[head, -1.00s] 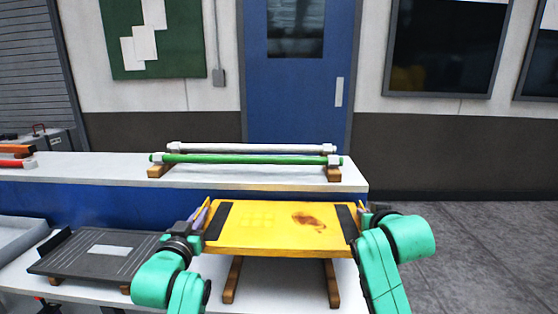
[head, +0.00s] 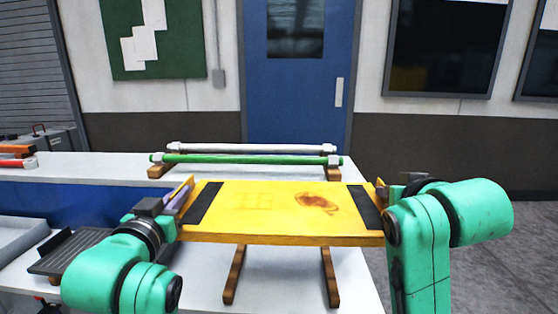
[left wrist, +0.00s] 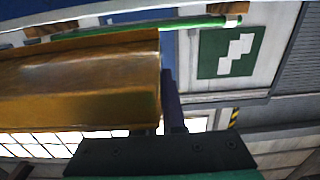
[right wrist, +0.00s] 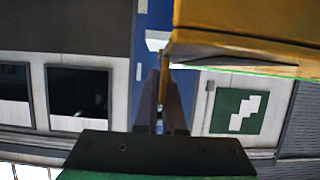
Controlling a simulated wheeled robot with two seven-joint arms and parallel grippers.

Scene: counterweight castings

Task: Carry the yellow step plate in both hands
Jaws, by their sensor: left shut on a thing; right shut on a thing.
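The yellow step plate (head: 275,212) is held level in the air in front of me. It has a black strip near each end and a brown stain right of its middle. My left gripper (head: 182,196) is shut on its left end, and my right gripper (head: 382,192) is shut on its right end. The plate also shows in the left wrist view (left wrist: 80,85) and in the right wrist view (right wrist: 250,35). The fingertips are partly hidden by the plate's raised ends in the head view.
Two wooden bars (head: 235,275) lie on the white lower bench beneath the plate. A green rod (head: 245,159) and a pale rod rest on wooden supports on the higher shelf behind. A dark grooved plate (head: 62,252) lies at left. Open floor (head: 455,255) is at right.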

